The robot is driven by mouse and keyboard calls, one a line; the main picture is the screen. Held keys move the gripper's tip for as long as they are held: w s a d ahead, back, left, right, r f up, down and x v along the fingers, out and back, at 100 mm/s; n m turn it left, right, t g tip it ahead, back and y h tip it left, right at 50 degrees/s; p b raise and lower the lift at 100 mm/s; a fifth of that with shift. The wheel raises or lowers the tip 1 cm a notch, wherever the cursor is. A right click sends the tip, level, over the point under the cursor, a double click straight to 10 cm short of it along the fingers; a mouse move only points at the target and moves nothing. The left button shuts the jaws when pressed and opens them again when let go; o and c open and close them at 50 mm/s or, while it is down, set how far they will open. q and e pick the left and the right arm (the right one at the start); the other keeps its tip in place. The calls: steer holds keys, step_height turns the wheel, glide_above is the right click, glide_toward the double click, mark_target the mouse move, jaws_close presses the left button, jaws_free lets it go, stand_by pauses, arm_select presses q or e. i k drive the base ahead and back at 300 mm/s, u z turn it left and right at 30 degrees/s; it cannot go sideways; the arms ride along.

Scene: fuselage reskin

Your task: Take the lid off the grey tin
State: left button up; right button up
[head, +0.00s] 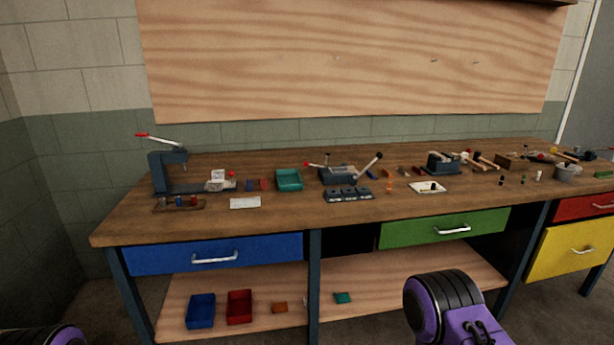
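A small grey round container (565,173), which looks like the grey tin, stands upright on the right part of the wooden workbench (290,216). It is small in the head view, and I cannot tell how its lid sits. Purple and black parts of my own arms show at the bottom left corner and at the bottom right of centre. Neither gripper's fingers are in view. No part of my arms is near the tin.
A press (160,172) with a red-tipped lever stands at the bench's left. A teal tray (289,180), a vise (442,162) and several small tools lie along the top. Blue (215,254), green (445,228) and yellow (575,250) drawers are below. The bench's front strip is mostly clear.

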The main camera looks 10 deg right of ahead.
mark_target(566, 168)
steer(key=i, duration=0.5)
steer(key=z, duration=2.35)
steer(key=i, duration=2.85)
steer(key=u, duration=1.3)
